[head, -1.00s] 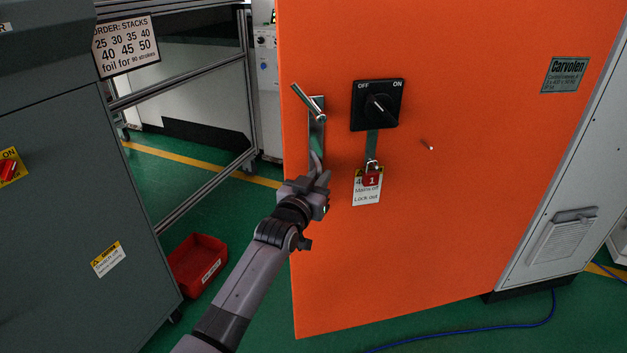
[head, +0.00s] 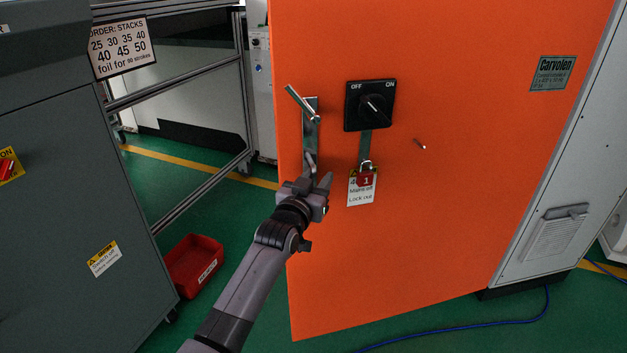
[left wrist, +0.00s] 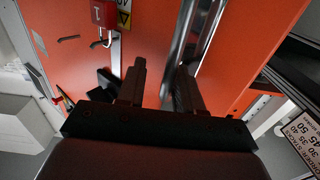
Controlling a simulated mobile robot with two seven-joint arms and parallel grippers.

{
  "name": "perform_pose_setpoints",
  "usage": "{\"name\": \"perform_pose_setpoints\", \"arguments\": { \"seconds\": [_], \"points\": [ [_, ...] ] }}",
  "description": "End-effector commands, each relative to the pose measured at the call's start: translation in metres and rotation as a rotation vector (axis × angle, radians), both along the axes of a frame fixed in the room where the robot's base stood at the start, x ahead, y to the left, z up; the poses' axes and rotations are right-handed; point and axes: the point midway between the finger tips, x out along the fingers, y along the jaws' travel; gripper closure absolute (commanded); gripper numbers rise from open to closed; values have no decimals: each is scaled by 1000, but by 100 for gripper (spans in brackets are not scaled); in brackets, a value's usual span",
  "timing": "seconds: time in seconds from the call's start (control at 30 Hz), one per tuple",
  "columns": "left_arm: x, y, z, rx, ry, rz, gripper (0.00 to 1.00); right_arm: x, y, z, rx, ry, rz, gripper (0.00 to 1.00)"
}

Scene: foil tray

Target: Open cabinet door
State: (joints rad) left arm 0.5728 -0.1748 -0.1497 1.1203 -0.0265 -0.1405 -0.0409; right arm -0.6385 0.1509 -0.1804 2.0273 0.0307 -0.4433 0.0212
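The orange cabinet door (head: 430,220) fills the middle of the head view. Near its left edge is a metal handle plate (head: 311,130) with a lever (head: 300,102) at its upper end, tilted up to the left. My left gripper (head: 319,172) is at the lower end of this plate, fingers apart. In the left wrist view the two fingers (left wrist: 162,88) are spread, with shiny handle metal (left wrist: 188,40) running down between them, close to the right finger. I cannot tell whether it touches, nor whether the door is ajar. My right gripper is not in view.
Right of the handle is a black OFF/ON switch (head: 370,105) with a red padlock (head: 366,179) and tag (head: 361,194) below. A grey cabinet (head: 60,230) and red bin (head: 193,265) stand left. A blue cable (head: 460,338) lies on the green floor at right.

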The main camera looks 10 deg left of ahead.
Motion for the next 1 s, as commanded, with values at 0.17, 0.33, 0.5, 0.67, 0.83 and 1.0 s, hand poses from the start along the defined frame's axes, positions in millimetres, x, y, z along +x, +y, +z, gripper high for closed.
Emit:
{"name": "perform_pose_setpoints", "arguments": {
  "seconds": [0.17,0.33,0.5,0.67,0.83,1.0],
  "points": [
    [0,1,1,-1,-3,1,69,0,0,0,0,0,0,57],
    [0,2,1,-1,-1,3,69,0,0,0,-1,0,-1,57],
    [-2,3,0,-1,0,4,69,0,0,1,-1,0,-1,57],
    [-14,7,-1,-1,2,5,69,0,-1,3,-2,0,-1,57],
    [-34,10,-1,0,2,4,69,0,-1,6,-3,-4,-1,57],
    [-53,14,0,-1,1,3,69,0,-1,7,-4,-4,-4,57]
  ]
}}
